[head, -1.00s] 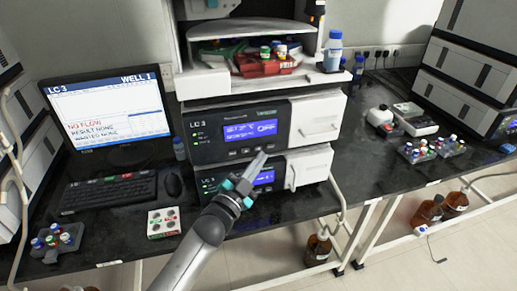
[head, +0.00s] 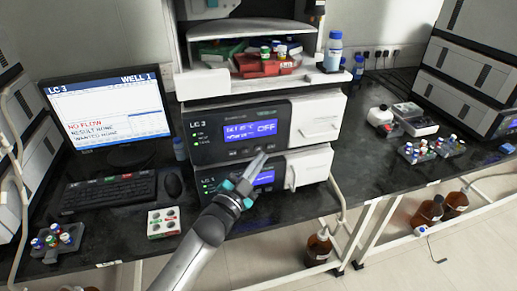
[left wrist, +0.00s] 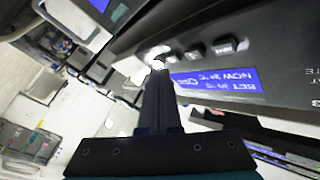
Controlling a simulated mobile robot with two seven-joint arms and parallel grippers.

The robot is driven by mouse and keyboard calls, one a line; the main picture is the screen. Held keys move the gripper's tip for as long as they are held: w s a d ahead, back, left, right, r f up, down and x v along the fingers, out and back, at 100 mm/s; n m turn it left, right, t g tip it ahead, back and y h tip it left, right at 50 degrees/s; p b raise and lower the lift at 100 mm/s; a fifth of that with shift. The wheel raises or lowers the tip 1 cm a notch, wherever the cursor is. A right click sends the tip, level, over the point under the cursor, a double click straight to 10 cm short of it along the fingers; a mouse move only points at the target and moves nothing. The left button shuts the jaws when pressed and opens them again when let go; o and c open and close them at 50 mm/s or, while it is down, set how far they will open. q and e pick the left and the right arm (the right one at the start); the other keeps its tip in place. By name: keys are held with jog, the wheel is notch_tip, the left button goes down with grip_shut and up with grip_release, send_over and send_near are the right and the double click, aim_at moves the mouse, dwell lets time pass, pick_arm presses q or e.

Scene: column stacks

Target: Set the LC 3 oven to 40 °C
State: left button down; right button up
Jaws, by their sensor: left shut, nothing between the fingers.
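The LC 3 oven (head: 212,153) is the dark-fronted module with a white door in the stack's middle. Its blue display (head: 251,131) shows a SET line, a NOW line and OFF; the digits are too blurred to read surely. The display appears upside down in the left wrist view (left wrist: 217,80). A row of small buttons (left wrist: 225,46) lies along the panel beside it. My left gripper (head: 262,156) is shut and empty, its tips at the button row below the display. In the left wrist view the tips (left wrist: 158,66) cover part of a button at the row's end; contact is unclear.
A second LC 3 module (head: 208,184) sits directly below, partly behind my left gripper. A monitor (head: 108,112), keyboard (head: 110,191) and small button box (head: 163,222) are on the left bench. Bottles and an open tray are above the oven.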

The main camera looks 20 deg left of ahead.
pick_arm(q)
jog(key=shift+w, duration=0.1)
dwell(0.5)
jog(key=shift+w+a, duration=0.25)
jog(key=shift+w+a, duration=0.2)
jog(key=shift+w, duration=0.15)
dwell(0.7)
jog(key=shift+s, duration=0.1)
jog(key=shift+s+d, duration=0.45)
jog(key=shift+s, duration=0.15)
jog(key=shift+p, duration=0.35)
